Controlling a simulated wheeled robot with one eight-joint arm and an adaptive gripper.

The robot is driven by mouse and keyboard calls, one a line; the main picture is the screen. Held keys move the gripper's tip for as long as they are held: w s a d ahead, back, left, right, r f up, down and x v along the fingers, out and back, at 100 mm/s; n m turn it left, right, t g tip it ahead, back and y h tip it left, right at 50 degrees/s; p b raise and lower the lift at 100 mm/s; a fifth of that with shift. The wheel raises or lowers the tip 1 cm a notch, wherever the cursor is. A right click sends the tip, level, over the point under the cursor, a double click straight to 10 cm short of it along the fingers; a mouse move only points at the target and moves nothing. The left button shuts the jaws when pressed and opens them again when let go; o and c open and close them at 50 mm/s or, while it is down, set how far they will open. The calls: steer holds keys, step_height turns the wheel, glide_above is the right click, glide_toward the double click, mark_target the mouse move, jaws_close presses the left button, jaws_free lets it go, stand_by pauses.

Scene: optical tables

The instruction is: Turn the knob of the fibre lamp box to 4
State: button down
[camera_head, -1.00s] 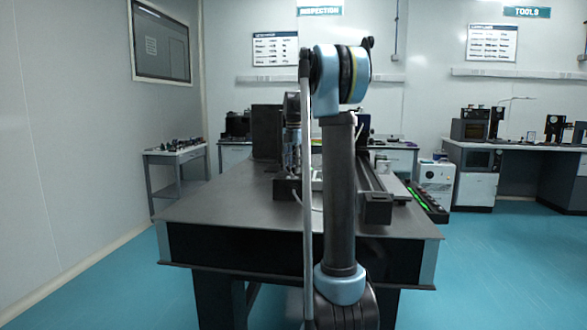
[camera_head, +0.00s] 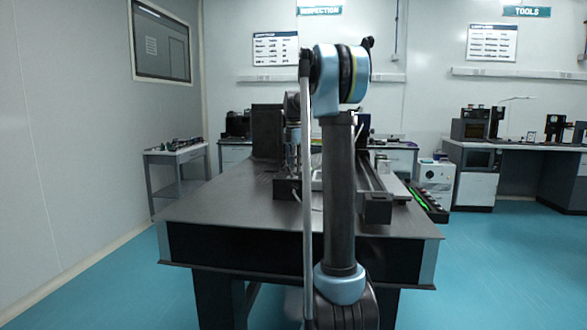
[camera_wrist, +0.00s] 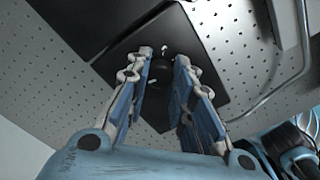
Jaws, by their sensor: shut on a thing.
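The dark fibre lamp box (camera_wrist: 112,60) fills the upper middle of the wrist view, its face turned towards me. Its black knob (camera_wrist: 161,68) shows between the fingers, with small pale marks beside it. My gripper (camera_wrist: 163,56) is shut on the knob, one finger on each side. The fingers and the shadow hide much of the knob, and I cannot read its setting. In the head view my own arm covers the work spot, so the grip cannot be made out there.
The optical table (camera_head: 230,210) has a clear front left part. A tall dark box (camera_head: 266,132) stands at its back left. A long rail (camera_head: 372,185) runs along its right side. A grey curved tube (camera_wrist: 268,98) passes to the right of the lamp box.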

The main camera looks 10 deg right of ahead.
steer(key=m, duration=0.4)
steer(key=shift+w+a+m, duration=0.1)
steer(key=shift+m, duration=0.2)
steer(key=m, duration=0.3)
steer(key=shift+m, duration=0.4)
steer(key=m, duration=0.4)
steer(key=shift+r, duration=0.1)
steer(key=m, duration=0.4)
steer(key=shift+w, duration=0.1)
steer(key=m, duration=0.4)
steer(key=shift+m, duration=0.3)
steer(key=m, duration=0.3)
steer(key=shift+m, duration=0.3)
steer(key=m, duration=0.4)
steer(key=shift+m, duration=2.2)
